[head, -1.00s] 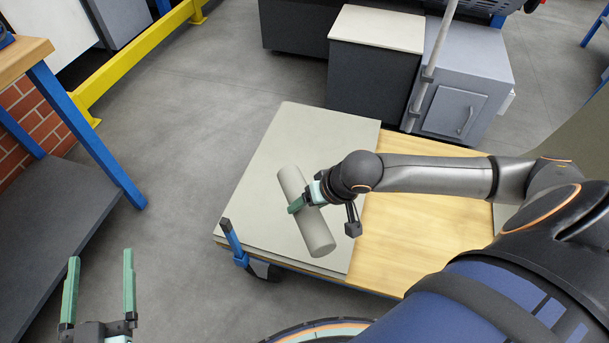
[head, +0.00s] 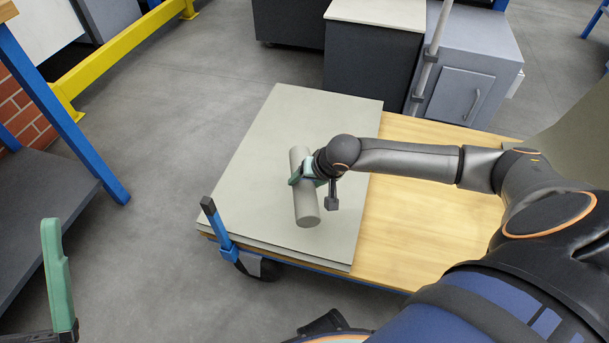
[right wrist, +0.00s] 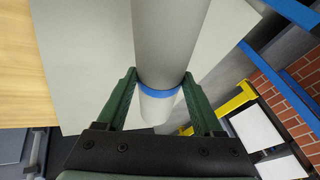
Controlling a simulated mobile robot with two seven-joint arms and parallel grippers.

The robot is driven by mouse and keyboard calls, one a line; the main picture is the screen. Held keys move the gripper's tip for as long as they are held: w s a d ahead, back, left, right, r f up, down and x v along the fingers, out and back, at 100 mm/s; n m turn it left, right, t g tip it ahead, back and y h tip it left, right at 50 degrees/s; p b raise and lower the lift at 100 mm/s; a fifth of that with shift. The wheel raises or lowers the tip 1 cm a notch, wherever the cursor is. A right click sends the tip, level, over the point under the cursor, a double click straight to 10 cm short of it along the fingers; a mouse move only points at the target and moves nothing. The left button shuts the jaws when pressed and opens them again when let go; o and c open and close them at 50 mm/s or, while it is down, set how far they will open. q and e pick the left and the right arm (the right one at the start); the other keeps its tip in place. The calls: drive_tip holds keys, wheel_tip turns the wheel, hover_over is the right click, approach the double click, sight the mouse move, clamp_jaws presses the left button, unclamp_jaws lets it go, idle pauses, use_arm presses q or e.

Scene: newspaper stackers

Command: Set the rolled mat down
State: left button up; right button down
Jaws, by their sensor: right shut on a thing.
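The rolled mat (head: 306,206) is a grey cylinder with a blue band (right wrist: 160,92) around it. My right gripper (head: 300,178) is shut on it near its middle. In the right wrist view the mat (right wrist: 168,40) lies between the two green fingers. The mat is over the flat grey sheets (head: 262,145) on the left part of the wooden cart (head: 425,225). I cannot tell whether it touches the sheets. My left gripper (head: 57,275) is at the lower left edge, with one green finger showing, standing apart; its other finger is out of view.
The cart has a blue upright post (head: 217,228) at its near left corner. Bare wood lies right of the sheets. Grey cabinets (head: 468,85) stand behind the cart. A yellow rail (head: 125,52) and a blue-legged table (head: 62,115) are at the left. The floor between is clear.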

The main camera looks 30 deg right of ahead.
drive_tip(key=w+d+f+b, duration=0.1)
drive_tip(key=w+f, duration=0.1)
drive_tip(key=w+d+f+b, duration=0.1)
drive_tip(key=w+f, duration=0.1)
drive_tip(key=w+d+f+b, duration=0.1)
drive_tip(key=w+f, duration=0.1)
drive_tip(key=shift+w+d+f, duration=0.2)
drive_tip(key=shift+d+f, duration=0.1)
drive_tip(key=shift+d, duration=0.05)
drive_tip(key=shift+w+f+b, duration=0.15)
drive_tip(key=shift+f+b, duration=0.05)
drive_tip(key=shift+b, duration=0.2)
use_arm(q)
wheel_tip(320, 180, down, 6)
drive_tip(key=b, duration=0.1)
drive_tip(key=shift+w+d+f, duration=0.15)
drive_tip(key=shift+d, duration=0.15)
use_arm(e)
drive_tip(key=shift+d+f, duration=0.1)
drive_tip(key=shift+f, duration=1.4)
drive_tip(key=shift+f+b, duration=0.2)
drive_tip(key=shift+b, duration=0.2)
drive_tip(key=shift+c, duration=0.2)
unclamp_jaws()
use_arm(q)
drive_tip(key=shift+f, duration=0.1)
